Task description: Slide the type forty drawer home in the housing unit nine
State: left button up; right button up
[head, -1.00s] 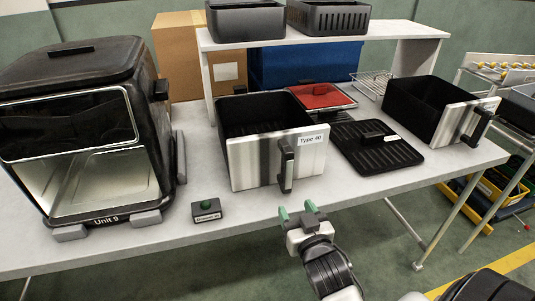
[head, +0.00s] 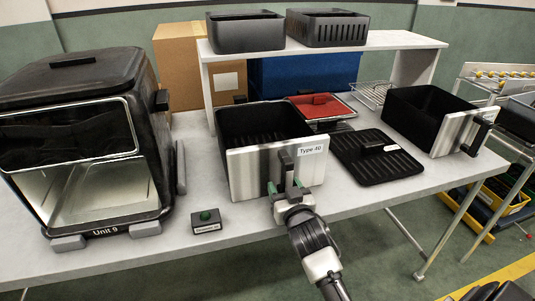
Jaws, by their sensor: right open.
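The Type 40 drawer (head: 243,177) stands on the table, a black basket with a brushed metal front, a label and a black upright handle (head: 287,168). The housing Unit 9 (head: 75,145) stands at the left, black with a glass front panel and an open, empty bay (head: 100,190) below it. My right gripper (head: 285,188) is open with its green-tipped fingers at the lower part of the drawer's handle. I cannot tell whether the fingers touch it. My left gripper is not in view.
A black ridged plate (head: 374,158) and a second metal-fronted drawer (head: 455,133) stand to the right. A shelf (head: 330,46) with two black baskets is behind.

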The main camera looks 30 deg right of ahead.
aim_at(289, 182)
grip_shut()
jog(key=shift+r, duration=0.15)
dwell(0.4)
jog(key=shift+r, duration=0.85)
notch_tip(289, 182, up, 3)
jog(key=shift+f+p, duration=0.1)
jog(key=shift+p, duration=0.35)
jog(key=s+d+r, duration=0.3)
jog(key=d+r, duration=0.3)
jog(key=d, duration=0.5)
jog(key=shift+s+d+r+p, duration=0.15)
jog(key=shift+r+p, duration=0.15)
jog(key=shift+p, duration=0.1)
